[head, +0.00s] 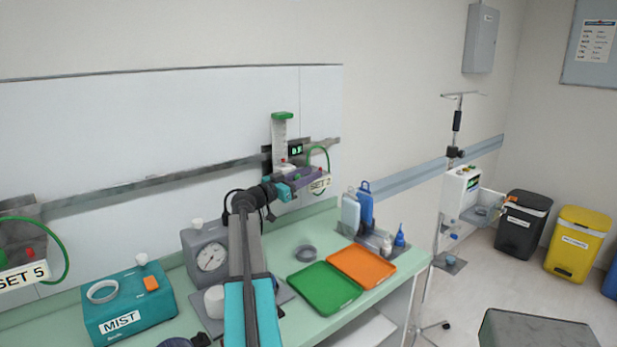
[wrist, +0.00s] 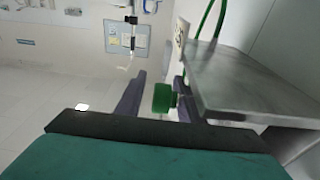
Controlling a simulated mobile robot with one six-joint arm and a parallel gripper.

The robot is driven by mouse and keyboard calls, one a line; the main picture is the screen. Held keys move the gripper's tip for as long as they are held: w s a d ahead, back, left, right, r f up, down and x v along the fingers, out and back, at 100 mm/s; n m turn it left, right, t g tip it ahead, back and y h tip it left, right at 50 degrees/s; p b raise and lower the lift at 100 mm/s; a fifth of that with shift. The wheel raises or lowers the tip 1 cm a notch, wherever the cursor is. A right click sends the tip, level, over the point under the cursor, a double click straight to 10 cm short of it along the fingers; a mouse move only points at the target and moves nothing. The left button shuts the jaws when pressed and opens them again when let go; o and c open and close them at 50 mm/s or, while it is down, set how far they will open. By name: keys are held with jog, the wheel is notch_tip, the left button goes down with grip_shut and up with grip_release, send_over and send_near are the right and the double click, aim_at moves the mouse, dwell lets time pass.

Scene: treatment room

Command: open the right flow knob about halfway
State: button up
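The right flow unit stands on the wall rail, with a clear flow tube (head: 280,138) under a green cap and a small display (head: 296,150) with green digits too small to read surely. A tag reading "SET 2" (head: 320,186) hangs beside it. My gripper (head: 309,174) is at the unit's front, hiding its knob in the head view. In the wrist view, a green knob (wrist: 163,97) sits between the purple fingers of my gripper (wrist: 158,95). The fingers are apart. A gap shows on the left; the knob is close to the right finger, contact unclear.
A grey metal plate (wrist: 250,80) and a green tube (wrist: 208,20) are close right of the fingers. Below the arm, the counter holds a gauge box (head: 209,257), a teal MIST box (head: 128,305), green (head: 325,288) and orange (head: 361,266) trays. Another unit tagged "SET 5" (head: 24,276) is far left.

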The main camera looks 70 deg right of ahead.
jog(key=s+a+r+b, duration=0.2)
jog(key=a, duration=0.5)
jog(key=s+a+r+b, duration=0.2)
jog(key=s+a, duration=0.1)
jog(key=a, duration=0.5)
jog(key=shift+s+r, duration=0.25)
jog(key=shift+r, duration=0.05)
dwell(0.5)
jog(key=shift+w, duration=0.1)
jog(key=w+d+t+y+p, duration=0.1)
jog(key=w+t+y+p, duration=0.2)
jog(key=w+p, duration=0.7)
jog(key=w+y, duration=0.2)
jog(key=w, duration=0.2)
jog(key=shift+r, duration=0.2)
jog(key=shift+d, duration=0.2)
